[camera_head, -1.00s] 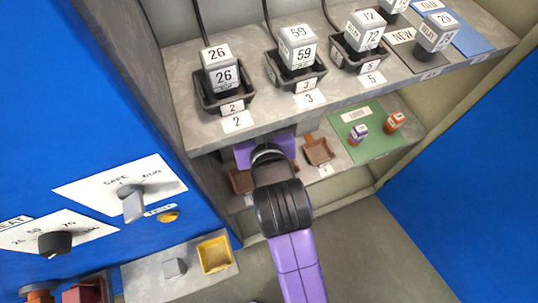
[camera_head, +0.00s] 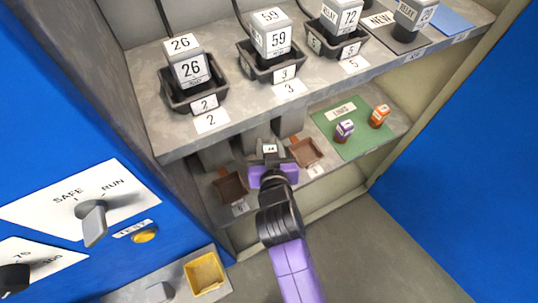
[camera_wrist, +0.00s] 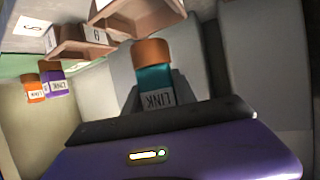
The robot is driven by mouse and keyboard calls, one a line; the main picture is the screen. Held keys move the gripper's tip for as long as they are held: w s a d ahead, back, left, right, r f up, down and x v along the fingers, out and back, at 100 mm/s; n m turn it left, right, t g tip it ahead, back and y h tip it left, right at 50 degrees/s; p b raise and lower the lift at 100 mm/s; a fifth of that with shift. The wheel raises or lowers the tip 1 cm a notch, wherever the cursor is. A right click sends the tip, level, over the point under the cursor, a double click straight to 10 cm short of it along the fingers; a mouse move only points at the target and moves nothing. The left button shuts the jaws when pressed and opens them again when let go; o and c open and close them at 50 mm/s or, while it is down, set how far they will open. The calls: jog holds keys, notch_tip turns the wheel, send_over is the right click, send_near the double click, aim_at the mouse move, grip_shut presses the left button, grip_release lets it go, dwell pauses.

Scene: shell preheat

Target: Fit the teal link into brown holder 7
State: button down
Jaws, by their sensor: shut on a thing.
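My gripper (camera_head: 270,158) is on the lower shelf between two brown holders. In the wrist view the teal link (camera_wrist: 152,78) is in the grip, with a brown-orange end and a white LINK label. In the head view my gripper mostly hides the link. One brown holder (camera_head: 231,187) is to the left of my gripper and another brown holder (camera_head: 305,152) is to its right; both look empty. Their small number tags are too unclear to read for certain. Brown holders (camera_wrist: 80,45) also show at the top of the wrist view. The link is apart from the holders visible there.
The upper shelf (camera_head: 190,130) overhangs with several relays in black sockets. A blue panel (camera_head: 60,150) with switches stands at the left.

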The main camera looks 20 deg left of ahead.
jog(key=shift+f+b, duration=0.5)
jog(key=shift+f, duration=1.6)
jog(key=shift+f+b, duration=0.3)
jog(key=shift+f, duration=0.05)
jog(key=c, duration=1)
grip_release()
jog(key=shift+r, duration=0.1)
jog(key=shift+r+p, duration=0.3)
jog(key=shift+p, duration=0.05)
jog(key=p+v, duration=0.1)
jog(key=v, duration=1.1)
jog(key=shift+d+f, duration=0.1)
jog(key=shift+f, duration=0.05)
